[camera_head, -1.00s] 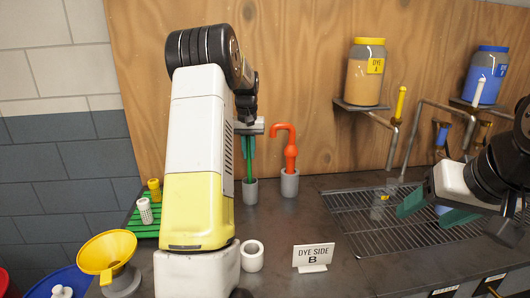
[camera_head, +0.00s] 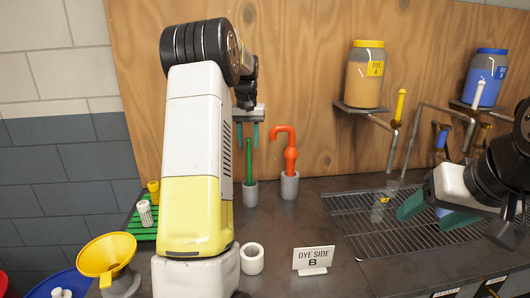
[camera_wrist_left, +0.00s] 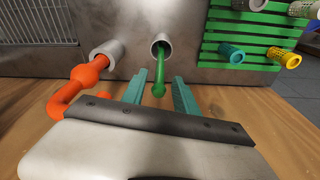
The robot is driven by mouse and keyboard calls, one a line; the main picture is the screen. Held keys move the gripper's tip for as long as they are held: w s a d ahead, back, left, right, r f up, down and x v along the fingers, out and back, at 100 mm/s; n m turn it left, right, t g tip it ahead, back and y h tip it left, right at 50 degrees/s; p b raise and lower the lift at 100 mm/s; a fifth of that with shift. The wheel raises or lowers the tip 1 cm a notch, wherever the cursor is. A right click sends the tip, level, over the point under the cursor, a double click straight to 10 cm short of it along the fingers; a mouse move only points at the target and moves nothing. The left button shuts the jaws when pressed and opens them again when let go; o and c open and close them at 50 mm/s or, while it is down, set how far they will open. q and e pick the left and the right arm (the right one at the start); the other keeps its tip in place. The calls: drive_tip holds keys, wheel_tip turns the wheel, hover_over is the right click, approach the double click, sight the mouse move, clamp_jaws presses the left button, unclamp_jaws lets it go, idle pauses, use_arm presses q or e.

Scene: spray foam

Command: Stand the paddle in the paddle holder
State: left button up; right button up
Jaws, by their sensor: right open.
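The green paddle (camera_head: 249,165) stands upright in a grey cup-shaped holder (camera_head: 250,195) near the back wall; its lower end is hidden inside. My left gripper (camera_head: 247,135) is above it, its two teal fingers apart, one on either side of the paddle's top. In the left wrist view the green paddle (camera_wrist_left: 158,88) rises from the holder (camera_wrist_left: 161,43) toward the open fingers, with gaps at both sides. My right gripper (camera_head: 434,213) is open and empty over the wire rack.
An orange hooked tool (camera_head: 291,155) stands in a second grey cup (camera_head: 289,186) close to the right. An empty white cup (camera_head: 252,259) and the dye sign (camera_head: 313,258) are in front. A green slatted rack (camera_head: 143,232) and yellow funnel (camera_head: 106,252) are left; a wire rack (camera_head: 365,235) is right.

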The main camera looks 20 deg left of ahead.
use_arm(q)
drive_tip(key=s+d+r+m+t, duration=0.1)
drive_tip(key=s+d+r, duration=0.2)
drive_tip(key=s+r, duration=0.15)
drive_tip(key=s+d+r, duration=0.3)
drive_tip(key=s+r, duration=0.1)
drive_tip(key=r, duration=0.2)
drive_tip(key=s+d+f+m+t+h, duration=0.1)
drive_tip(key=s+d, duration=0.3)
drive_tip(key=s, duration=0.4)
drive_tip(key=s+d+f+t, duration=0.1)
drive_tip(key=s+d, duration=0.3)
drive_tip(key=s, duration=0.4)
drive_tip(key=s+d+f+m+t+h, duration=0.1)
drive_tip(key=s+d+f, duration=0.2)
drive_tip(key=s, duration=0.5)
drive_tip(key=shift+s+d+f+m+t+h, duration=0.3)
drive_tip(key=shift+s+d+f+t, duration=0.05)
drive_tip(key=shift+d+t, duration=0.05)
